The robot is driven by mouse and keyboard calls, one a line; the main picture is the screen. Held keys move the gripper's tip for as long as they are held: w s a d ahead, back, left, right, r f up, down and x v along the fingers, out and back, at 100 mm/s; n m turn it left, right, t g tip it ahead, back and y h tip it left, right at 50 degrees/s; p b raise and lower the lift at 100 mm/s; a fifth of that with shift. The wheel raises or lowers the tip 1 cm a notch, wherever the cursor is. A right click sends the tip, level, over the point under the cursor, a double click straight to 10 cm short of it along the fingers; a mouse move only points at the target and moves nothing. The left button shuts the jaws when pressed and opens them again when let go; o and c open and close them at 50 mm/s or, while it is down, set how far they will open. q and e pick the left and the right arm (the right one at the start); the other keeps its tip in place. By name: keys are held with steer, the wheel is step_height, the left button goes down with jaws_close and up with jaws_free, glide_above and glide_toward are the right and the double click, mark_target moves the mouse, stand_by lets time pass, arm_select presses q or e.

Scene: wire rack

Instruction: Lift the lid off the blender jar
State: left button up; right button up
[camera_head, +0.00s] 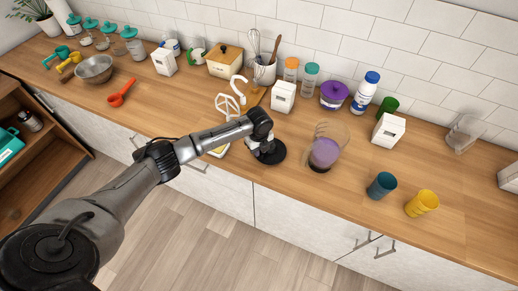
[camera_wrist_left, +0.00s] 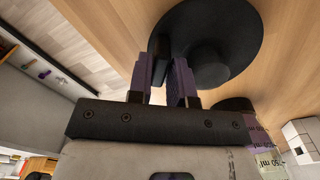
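The blender jar (camera_head: 327,138) stands upright on the counter, clear with purple contents; no lid shows on its top. Part of it shows at lower right in the left wrist view (camera_wrist_left: 256,135). The lid, a black round disc with a raised middle (camera_head: 277,155), is left of the jar and appears to lie on the counter. It fills the top of the left wrist view (camera_wrist_left: 228,22). My left gripper (camera_head: 262,149) is right over the lid. Its fingers (camera_wrist_left: 163,75) are apart with a gap between them, beside the raised middle. My right gripper is out of view.
A teal cup (camera_head: 382,186) and a yellow cup (camera_head: 422,203) stand right of the jar. White canisters (camera_head: 283,96), a purple-lidded container (camera_head: 334,95) and bottles line the back. The counter's front edge is close below the lid. Bare counter (camera_head: 345,195) lies in front of the jar.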

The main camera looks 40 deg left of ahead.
arm_select(q)
steer(key=o, duration=0.4)
step_height(320, 180, up, 14)
steer(key=shift+f, duration=0.1)
stand_by(0.6)
